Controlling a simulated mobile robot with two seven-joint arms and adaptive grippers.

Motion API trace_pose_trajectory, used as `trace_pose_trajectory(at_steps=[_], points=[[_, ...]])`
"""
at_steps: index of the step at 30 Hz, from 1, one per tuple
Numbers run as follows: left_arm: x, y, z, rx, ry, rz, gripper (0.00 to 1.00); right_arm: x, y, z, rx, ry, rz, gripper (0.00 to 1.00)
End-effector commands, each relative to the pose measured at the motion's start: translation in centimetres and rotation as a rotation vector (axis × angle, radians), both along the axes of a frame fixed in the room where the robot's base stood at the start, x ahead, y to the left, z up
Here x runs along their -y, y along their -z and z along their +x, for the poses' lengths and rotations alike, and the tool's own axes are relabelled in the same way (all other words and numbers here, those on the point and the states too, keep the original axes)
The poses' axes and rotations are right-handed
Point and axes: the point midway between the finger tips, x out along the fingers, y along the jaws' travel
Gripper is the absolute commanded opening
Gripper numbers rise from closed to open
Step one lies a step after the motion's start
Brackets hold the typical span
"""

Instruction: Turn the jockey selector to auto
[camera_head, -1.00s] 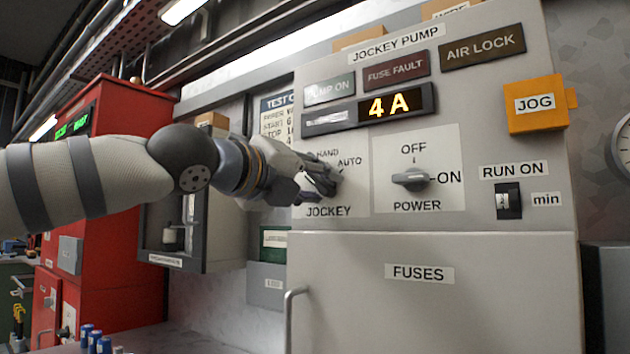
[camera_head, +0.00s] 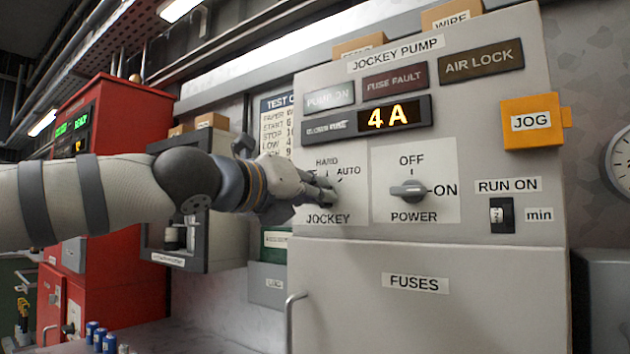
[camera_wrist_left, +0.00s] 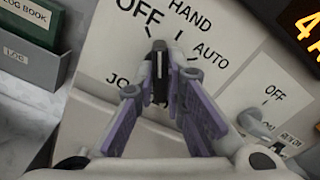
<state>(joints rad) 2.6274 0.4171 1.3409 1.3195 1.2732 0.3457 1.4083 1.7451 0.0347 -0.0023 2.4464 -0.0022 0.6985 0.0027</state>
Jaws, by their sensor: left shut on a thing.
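The jockey selector (camera_wrist_left: 159,92) is a small dark knob on the pale JOCKEY plate (camera_head: 350,208) of the grey pump panel. HAND and AUTO show above it in the head view; OFF, HAND and AUTO all show in the left wrist view. My left gripper (camera_head: 326,191) reaches in from the left and is shut on the selector. In the left wrist view its fingertips (camera_wrist_left: 162,75) sit on both sides of the knob. My right gripper is not in view.
The POWER knob (camera_head: 409,190) is just right of the JOCKEY plate, its handle lying sideways toward ON. The current display (camera_head: 388,117) above reads 4 A. The FUSES door (camera_head: 420,310) is below. A small open-fronted cabinet (camera_head: 205,245) and a red cabinet (camera_head: 130,220) stand left.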

Motion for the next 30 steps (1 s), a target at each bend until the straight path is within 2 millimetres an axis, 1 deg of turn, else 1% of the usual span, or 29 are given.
trace_pose_trajectory(at_steps=[1,12,21,30], points=[[0.0,-0.8,-0.4,0.033,0.0,0.038,0.0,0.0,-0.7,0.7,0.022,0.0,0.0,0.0],[0.0,-0.8,-0.3,0.241,-0.002,0.323,0.0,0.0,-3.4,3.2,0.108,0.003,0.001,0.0],[0.0,-0.6,-0.3,0.408,-0.002,0.554,0.0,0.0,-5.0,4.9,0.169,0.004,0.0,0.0],[-0.1,-0.5,-0.2,0.573,-0.002,0.783,0.0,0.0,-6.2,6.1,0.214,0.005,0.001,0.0]])
